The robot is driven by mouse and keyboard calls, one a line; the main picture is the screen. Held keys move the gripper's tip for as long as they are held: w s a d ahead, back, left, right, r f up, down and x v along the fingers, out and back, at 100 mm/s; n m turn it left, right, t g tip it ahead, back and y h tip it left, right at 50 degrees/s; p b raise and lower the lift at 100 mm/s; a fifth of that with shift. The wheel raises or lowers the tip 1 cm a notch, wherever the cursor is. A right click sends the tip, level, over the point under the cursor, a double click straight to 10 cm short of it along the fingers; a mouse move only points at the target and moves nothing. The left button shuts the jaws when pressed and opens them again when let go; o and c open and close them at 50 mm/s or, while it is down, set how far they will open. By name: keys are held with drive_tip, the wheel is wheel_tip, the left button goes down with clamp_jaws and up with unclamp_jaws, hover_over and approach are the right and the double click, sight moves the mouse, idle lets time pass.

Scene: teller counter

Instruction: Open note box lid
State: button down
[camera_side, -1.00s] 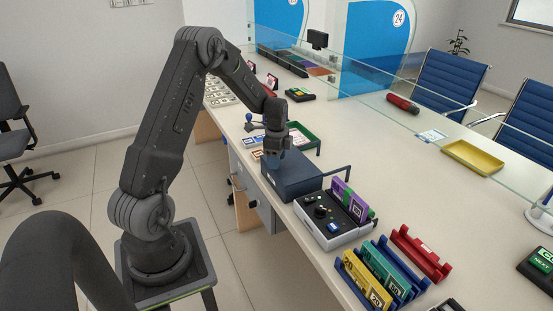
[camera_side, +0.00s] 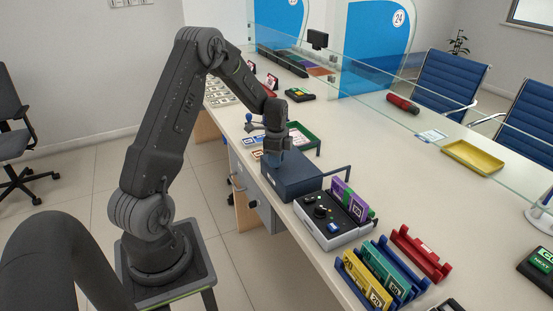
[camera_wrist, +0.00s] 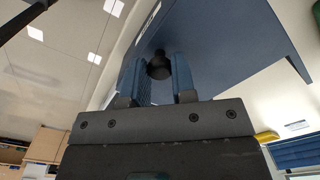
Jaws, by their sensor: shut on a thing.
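The note box (camera_side: 292,182) is a dark blue box near the counter's left edge in the side view. Its flat lid (camera_side: 298,163) looks down on the box; I cannot see a gap under it. My gripper (camera_side: 273,158) is at the left end of the lid. In the wrist view, the blue fingers of my gripper (camera_wrist: 159,74) are shut on a round black knob (camera_wrist: 158,64) on a blue panel (camera_wrist: 215,45). The knob is hidden by the fingers in the side view.
A dark bar (camera_side: 338,174) stands at the box's right end. A grey device with black top (camera_side: 322,213) is close in front. A green tray (camera_side: 306,138) is behind my gripper. A glass screen runs along the counter.

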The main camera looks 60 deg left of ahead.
sight(302, 160)
drive_tip(key=w, duration=1)
drive_tip(key=shift+s, duration=0.1)
drive_tip(key=c, duration=0.9)
unclamp_jaws()
drive_tip(key=shift+c, duration=0.2)
drive_tip(key=shift+r, duration=0.1)
wheel_tip(302, 160, up, 14)
